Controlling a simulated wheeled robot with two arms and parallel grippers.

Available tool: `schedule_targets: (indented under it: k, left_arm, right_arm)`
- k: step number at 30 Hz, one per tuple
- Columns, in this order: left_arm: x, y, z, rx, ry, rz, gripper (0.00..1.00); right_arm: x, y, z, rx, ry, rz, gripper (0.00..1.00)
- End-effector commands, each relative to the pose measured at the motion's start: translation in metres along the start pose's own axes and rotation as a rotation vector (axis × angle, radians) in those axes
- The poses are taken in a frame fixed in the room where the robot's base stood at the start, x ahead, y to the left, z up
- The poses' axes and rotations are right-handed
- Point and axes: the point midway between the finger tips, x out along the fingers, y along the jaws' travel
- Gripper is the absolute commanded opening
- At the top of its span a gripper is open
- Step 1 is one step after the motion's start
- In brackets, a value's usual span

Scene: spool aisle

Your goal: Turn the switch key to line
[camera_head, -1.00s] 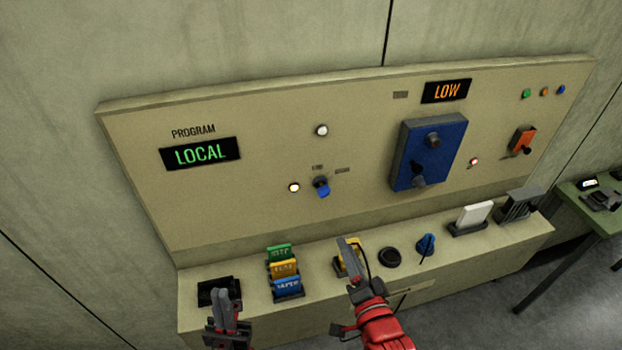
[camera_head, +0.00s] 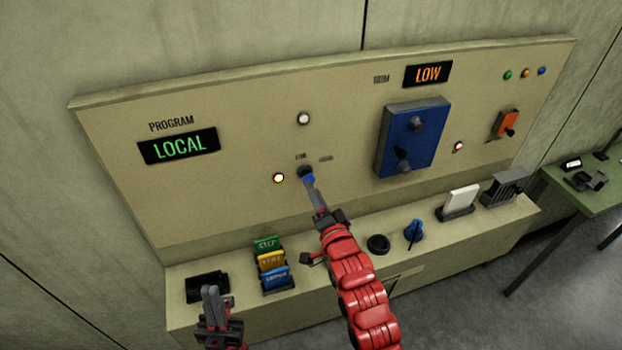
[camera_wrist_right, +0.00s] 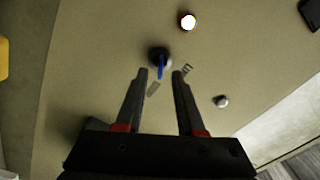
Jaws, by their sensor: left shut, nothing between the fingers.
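The switch (camera_head: 305,171) is a dark round knob with a blue key handle (camera_head: 309,181), on the beige panel. The handle's setting is unclear. Two small label plates (camera_head: 300,156) by it are unreadable. My right gripper (camera_wrist_right: 160,75) is open and faces the switch. In its wrist view the blue key (camera_wrist_right: 161,69) appears between the two fingertips, with a gap on each side. In the head view this gripper partly covers the key. My left gripper (camera_head: 210,291) is shut and empty, low by the ledge. The program display (camera_head: 179,146) reads LOCAL.
A lit lamp (camera_head: 279,178) is left of the switch and a white lamp (camera_head: 303,118) is above. A blue box (camera_head: 411,138) juts out to the right. The ledge below holds coloured tags (camera_head: 272,277), a blue knob (camera_head: 414,231) and a white card (camera_head: 460,202).

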Motion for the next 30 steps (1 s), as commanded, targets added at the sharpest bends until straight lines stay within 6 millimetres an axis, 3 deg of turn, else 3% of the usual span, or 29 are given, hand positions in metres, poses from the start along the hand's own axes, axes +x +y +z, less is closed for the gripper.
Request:
schedule_targets:
  k: [3,9,19,20,26,30]
  left_arm:
    - [0.011,-0.001,-0.002,0.000,0.000,0.000,0.00]
    - [0.016,-0.001,-0.003,0.000,0.000,0.000,0.00]
    - [0.016,-0.001,-0.003,0.000,0.000,0.000,0.00]
    - [0.016,-0.001,-0.003,0.000,0.000,0.000,0.00]
    - [0.016,-0.001,-0.003,0.000,0.000,0.000,0.00]
    - [0.016,-0.001,-0.003,0.000,0.000,0.000,0.00]
  right_arm:
    - [0.016,-0.004,-0.002,0.001,0.001,-0.002,0.38]
    - [0.030,0.000,0.000,0.000,0.000,0.001,0.38]
    - [0.033,0.000,0.000,0.001,0.002,-0.002,0.38]
    - [0.033,0.000,0.000,0.001,0.002,-0.002,0.36]
    - [0.033,0.000,0.000,0.001,0.002,-0.002,0.00]
    - [0.033,0.000,0.000,0.001,0.001,-0.002,0.00]
